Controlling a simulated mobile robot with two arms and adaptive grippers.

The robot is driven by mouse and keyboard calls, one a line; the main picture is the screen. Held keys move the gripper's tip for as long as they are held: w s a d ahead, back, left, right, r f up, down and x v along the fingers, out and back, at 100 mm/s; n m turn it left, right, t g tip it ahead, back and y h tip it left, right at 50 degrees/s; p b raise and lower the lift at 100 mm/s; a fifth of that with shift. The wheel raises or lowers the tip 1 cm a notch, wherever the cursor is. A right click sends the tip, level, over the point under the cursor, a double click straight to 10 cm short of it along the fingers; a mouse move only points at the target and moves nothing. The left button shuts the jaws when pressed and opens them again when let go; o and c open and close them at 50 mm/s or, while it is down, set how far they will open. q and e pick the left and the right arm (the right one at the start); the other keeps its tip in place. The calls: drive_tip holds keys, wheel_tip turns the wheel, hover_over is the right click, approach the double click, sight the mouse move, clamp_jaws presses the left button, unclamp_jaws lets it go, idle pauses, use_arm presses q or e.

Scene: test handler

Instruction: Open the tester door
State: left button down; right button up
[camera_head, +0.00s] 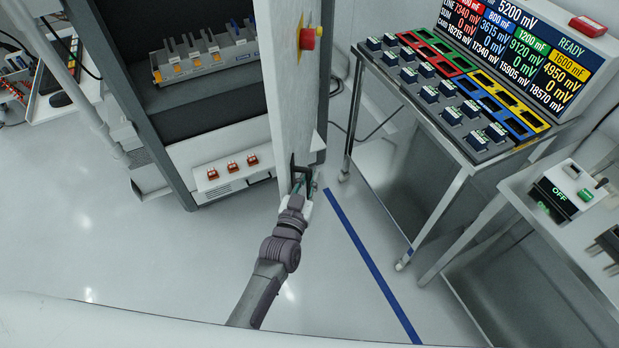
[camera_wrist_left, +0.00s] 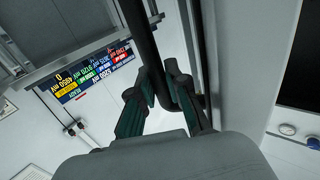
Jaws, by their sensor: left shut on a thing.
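The tester door (camera_head: 288,85) stands swung open from the tall grey cabinet, seen nearly edge-on in the head view. It carries a red emergency button (camera_head: 307,38) on a yellow base. My left gripper (camera_head: 301,183) is at the door's lower part, shut on the dark door handle (camera_head: 304,160). In the left wrist view the gripper (camera_wrist_left: 163,95) has its two fingers on either side of the black handle bar (camera_wrist_left: 143,40), which bends between them. The door surface (camera_wrist_left: 236,60) is right beside the fingers there. My right gripper is in neither view.
The open cabinet holds a rack of components (camera_head: 205,55) and a white panel with red switches (camera_head: 232,166). A metal cart with coloured trays (camera_head: 455,95) and a display (camera_head: 530,40) stands right of the door. Floor with a blue line (camera_head: 372,262) lies between.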

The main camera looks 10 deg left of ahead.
use_arm(q)
drive_tip(key=shift+w+a+r, duration=0.1)
drive_tip(key=shift+a+r, duration=0.05)
drive_tip(key=c, duration=1.2)
unclamp_jaws()
drive_tip(key=s+a, duration=0.2)
drive_tip(key=s, duration=0.9)
drive_tip(key=shift+s+a, duration=0.15)
drive_tip(key=shift+s, duration=0.2)
drive_tip(key=shift+f, duration=0.2)
drive_tip(key=s+a+f+g, duration=0.2)
drive_tip(key=s+f+g, duration=0.3)
drive_tip(key=f, duration=0.8)
drive_tip(key=s+a+f+g, duration=0.25)
drive_tip(key=s+f, duration=0.35)
drive_tip(key=f, duration=0.7)
drive_tip(key=s+a+f+g+y, duration=0.1)
drive_tip(key=s+a+f+g, duration=0.2)
drive_tip(key=s+f, duration=0.2)
drive_tip(key=s+a+f+g+y, duration=0.1)
drive_tip(key=s+a+f+g, duration=0.2)
drive_tip(key=s, duration=0.8)
drive_tip(key=s+a+f+g+y, duration=0.1)
drive_tip(key=s+a+f+g, duration=0.2)
drive_tip(key=s+a+f, duration=0.2)
drive_tip(key=s+f, duration=0.2)
drive_tip(key=s, duration=0.2)
drive_tip(key=shift+a+f, duration=0.25)
